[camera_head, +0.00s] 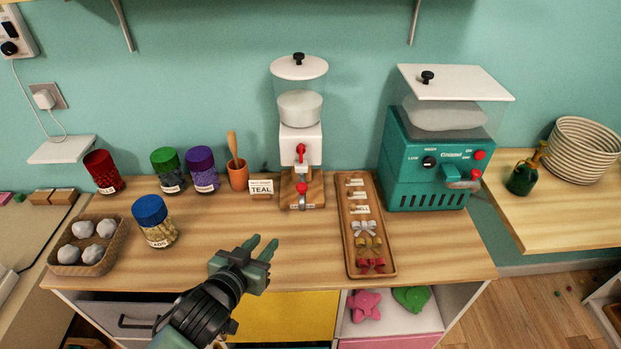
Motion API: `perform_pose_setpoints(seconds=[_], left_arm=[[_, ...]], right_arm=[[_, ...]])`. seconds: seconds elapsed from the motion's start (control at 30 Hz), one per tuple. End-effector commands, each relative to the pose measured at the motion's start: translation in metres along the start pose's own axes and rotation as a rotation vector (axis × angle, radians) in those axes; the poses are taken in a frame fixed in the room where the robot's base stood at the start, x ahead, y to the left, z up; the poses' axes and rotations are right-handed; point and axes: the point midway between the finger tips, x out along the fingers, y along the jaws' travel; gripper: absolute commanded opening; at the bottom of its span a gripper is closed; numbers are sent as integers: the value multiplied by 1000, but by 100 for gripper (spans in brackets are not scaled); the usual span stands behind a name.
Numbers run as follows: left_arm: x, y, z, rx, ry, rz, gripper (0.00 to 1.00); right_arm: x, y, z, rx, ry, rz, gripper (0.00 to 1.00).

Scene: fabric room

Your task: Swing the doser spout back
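The doser (300,138) is a white dispenser with a clear hopper of white filling and a white lid with a black knob. It stands on a wooden base at the back middle of the counter. A red part (301,150) is on its front, and a red knob (302,188) sits lower, over the base. Which way the spout points is too small to tell. My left gripper (262,246) is open and empty above the front of the counter, in front of and left of the doser, touching nothing. My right gripper is not in view.
A wooden tray (354,262) with bows and labels lies right of the doser. A TEAL card (261,187), a cup with a wooden stick (238,178) and lidded jars (161,234) stand left.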

Motion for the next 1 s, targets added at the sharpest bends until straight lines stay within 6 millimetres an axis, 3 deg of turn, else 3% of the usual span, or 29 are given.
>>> perform_pose_setpoints(seconds=[0.03, 0.2, 0.3, 0.57, 1.0], left_arm=[[10, 3, -19, 21, 62, 35, 30], [32, 22, -75, 71, 262, 211, 30], [37, 29, -95, 99, 333, 316, 30], [40, 36, -112, 117, 381, 432, 30], [93, 64, -133, 116, 382, 431, 30]], right_arm=[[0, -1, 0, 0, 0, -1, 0], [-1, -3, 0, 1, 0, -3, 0], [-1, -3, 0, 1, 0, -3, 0], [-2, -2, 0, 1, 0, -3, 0], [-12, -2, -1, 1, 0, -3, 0]])
